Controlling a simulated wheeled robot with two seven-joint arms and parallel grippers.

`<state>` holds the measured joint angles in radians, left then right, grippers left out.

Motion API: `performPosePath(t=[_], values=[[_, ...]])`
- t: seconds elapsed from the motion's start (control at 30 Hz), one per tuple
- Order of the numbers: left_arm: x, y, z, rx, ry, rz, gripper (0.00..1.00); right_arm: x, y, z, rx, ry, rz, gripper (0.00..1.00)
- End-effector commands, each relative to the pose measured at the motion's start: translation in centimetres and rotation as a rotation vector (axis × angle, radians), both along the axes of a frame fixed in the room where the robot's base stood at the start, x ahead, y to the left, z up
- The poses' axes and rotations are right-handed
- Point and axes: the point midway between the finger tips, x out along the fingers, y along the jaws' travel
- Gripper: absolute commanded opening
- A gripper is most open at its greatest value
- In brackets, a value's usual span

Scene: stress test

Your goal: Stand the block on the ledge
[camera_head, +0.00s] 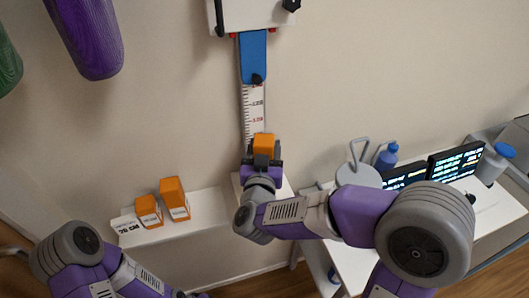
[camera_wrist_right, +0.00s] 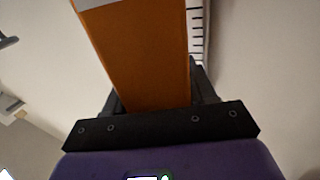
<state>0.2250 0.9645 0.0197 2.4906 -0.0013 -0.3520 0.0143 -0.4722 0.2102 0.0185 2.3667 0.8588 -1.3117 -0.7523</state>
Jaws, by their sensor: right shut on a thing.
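An orange block (camera_head: 263,143) is held upright between the jaws of my right gripper (camera_head: 262,161), in front of the measuring scale. In the right wrist view the block (camera_wrist_right: 140,60) rises from between the dark fingers (camera_wrist_right: 160,95), with a grey patch at its upper end. A white surface (camera_head: 285,188) shows behind my right gripper; whether the held block touches anything below is hidden.
A measuring scale (camera_head: 253,115) with a blue slider (camera_head: 253,57) hangs on the wall above the held block. At the right, a white table (camera_head: 485,210) carries screens (camera_head: 455,162) and bottles (camera_head: 386,157). Purple (camera_head: 92,40) and green hanging shapes are at upper left.

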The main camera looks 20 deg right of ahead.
Motion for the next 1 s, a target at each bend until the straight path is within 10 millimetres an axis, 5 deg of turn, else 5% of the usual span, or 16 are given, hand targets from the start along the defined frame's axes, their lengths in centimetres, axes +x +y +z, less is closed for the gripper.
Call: performPosePath(t=[0.4, 0.43, 0.57, 1.0], values=[[0.01, -0.01, -0.4, 0.0, 0.0, 0.0, 0.43, 0.01, 0.02, -0.43, 0.0, -0.004, 0.0, 0.0], [0.0, -0.01, -0.31, 0.0, 0.0, 0.0, 0.43, -0.01, 0.01, -0.42, 0.0, -0.001, 0.0, 0.6], [0.0, -0.01, -0.25, 0.0, 0.0, 0.0, 0.43, -0.01, 0.01, -0.38, 0.0, -0.001, 0.0, 0.8], [0.01, 0.0, 0.13, 0.0, 0.0, 0.0, 0.43, -0.63, 0.34, 0.07, 0.001, -0.001, 0.003, 0.81]])
